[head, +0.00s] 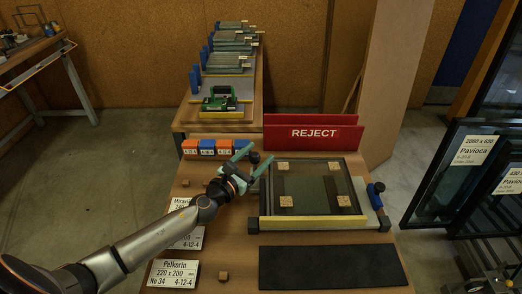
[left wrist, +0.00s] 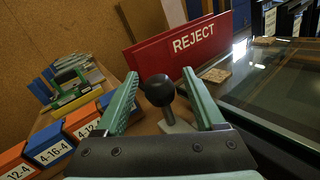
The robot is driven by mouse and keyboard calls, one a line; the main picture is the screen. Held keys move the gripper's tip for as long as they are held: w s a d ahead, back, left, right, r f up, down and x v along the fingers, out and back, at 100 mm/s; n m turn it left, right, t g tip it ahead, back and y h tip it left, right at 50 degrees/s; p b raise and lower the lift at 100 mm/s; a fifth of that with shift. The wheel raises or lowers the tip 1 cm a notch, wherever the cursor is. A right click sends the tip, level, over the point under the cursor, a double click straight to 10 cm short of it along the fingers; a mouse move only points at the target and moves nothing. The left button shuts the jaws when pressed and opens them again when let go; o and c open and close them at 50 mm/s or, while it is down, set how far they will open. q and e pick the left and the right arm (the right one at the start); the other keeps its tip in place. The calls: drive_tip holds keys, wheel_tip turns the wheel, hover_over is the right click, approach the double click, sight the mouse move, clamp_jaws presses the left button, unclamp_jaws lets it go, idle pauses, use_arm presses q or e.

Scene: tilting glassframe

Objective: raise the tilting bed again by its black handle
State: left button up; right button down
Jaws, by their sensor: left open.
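The tilting bed (head: 263,205) lies on the wooden table and looks flat. It carries a dark glass pane (head: 320,185) with small cork-like pads near its corners. The black handle (head: 254,157) is a round knob at the bed's far left corner. In the left wrist view the handle (left wrist: 159,90) stands upright on a short stem from a light base. My left gripper (head: 258,159) is open, its teal fingers on either side of the knob. In the left wrist view gaps show between the knob and both fingers. My right gripper is not in view.
A red REJECT holder (head: 313,138) stands just behind the bed. Orange and blue labelled boxes (head: 215,149) stand behind my left arm. A blue clamp with a black knob (head: 376,190) is at the bed's right. A dark mat (head: 330,267) lies in front.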

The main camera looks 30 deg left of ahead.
use_arm(q)
drive_tip(key=shift+w+d, duration=0.15)
drive_tip(key=shift+w, duration=0.9)
drive_tip(key=shift+c, duration=0.4)
clamp_jaws()
idle(0.3)
